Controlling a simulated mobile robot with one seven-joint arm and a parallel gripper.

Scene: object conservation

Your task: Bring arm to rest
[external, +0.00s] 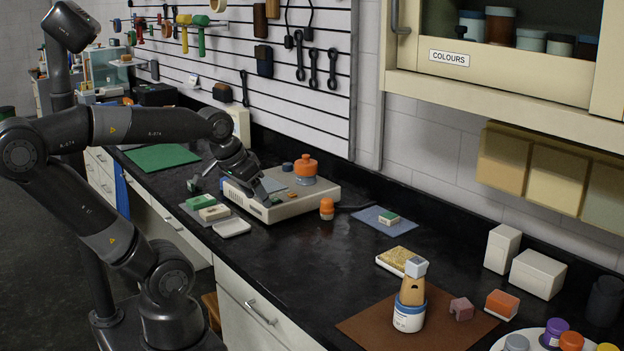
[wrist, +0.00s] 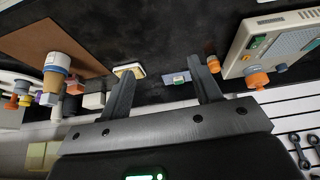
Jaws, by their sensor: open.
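My gripper (wrist: 166,78) is open and empty in the wrist view, its two dark fingers spread apart. A small green and white block (wrist: 178,78) appears between the fingers but lies beyond them on the counter. In the external view my arm reaches from the left over the dark counter (external: 300,260). Its wrist end is bent down in front of the pale device (external: 290,203). The fingertips are hard to make out there against the device, and I cannot tell whether they touch it.
An orange-lidded jar (external: 305,170) stands on the device, with a small orange bottle (external: 327,208) beside it. A brown mat (external: 372,328) bears a blue-banded container (external: 409,314). White boxes (external: 538,273) stand by the wall. The middle of the counter is clear.

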